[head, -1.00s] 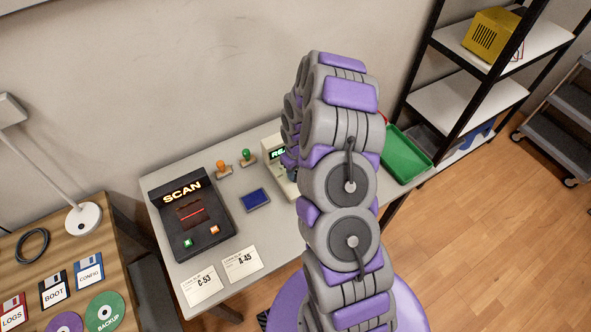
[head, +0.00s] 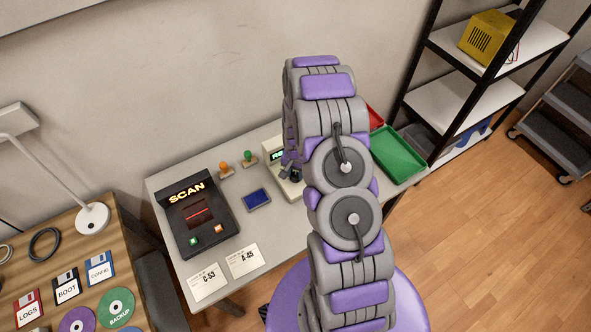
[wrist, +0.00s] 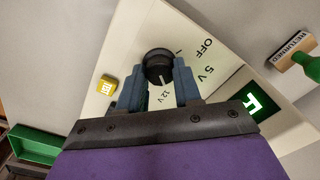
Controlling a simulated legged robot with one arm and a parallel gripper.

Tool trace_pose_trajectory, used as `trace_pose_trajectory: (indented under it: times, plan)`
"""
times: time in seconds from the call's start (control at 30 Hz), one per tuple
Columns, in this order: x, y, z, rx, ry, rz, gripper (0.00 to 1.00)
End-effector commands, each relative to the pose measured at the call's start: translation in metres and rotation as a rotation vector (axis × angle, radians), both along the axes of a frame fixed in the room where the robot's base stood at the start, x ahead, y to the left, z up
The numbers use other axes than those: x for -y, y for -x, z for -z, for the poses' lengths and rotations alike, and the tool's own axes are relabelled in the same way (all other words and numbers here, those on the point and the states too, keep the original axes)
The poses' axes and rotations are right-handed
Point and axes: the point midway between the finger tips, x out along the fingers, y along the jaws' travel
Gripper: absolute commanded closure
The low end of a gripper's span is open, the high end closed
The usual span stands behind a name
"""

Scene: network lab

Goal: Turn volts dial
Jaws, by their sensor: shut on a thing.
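The volts dial (wrist: 158,62) is a black round knob with a white pointer line, on a cream device panel (wrist: 135,45) marked OFF, 5 V and 12 V. In the wrist view its pointer is toward the 12 V mark. My gripper (wrist: 159,75) is shut on the dial, one finger on each side. In the head view my gripper (head: 292,172) is at the cream device (head: 291,188), and the dial cannot be made out there. A green-lit display (wrist: 250,108) is on the device.
A yellow button (wrist: 106,87) sits beside the dial. On the grey table are a SCAN unit (head: 199,225), a blue pad (head: 257,200), stamps (head: 226,170), cards (head: 243,260) and a green tray (head: 398,152). A shelf rack (head: 470,100) stands at the right.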

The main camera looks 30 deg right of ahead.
Motion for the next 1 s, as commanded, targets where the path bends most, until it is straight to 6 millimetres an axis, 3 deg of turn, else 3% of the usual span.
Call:
trace_pose_trajectory:
  times: [0.5,1.0]
  plan:
    - [0.0006,-0.0014,-0.0019,0.005,0.001,0.392,0.97]
    - [0.0002,-0.0018,-0.0011,0.006,0.001,0.499,0.97]
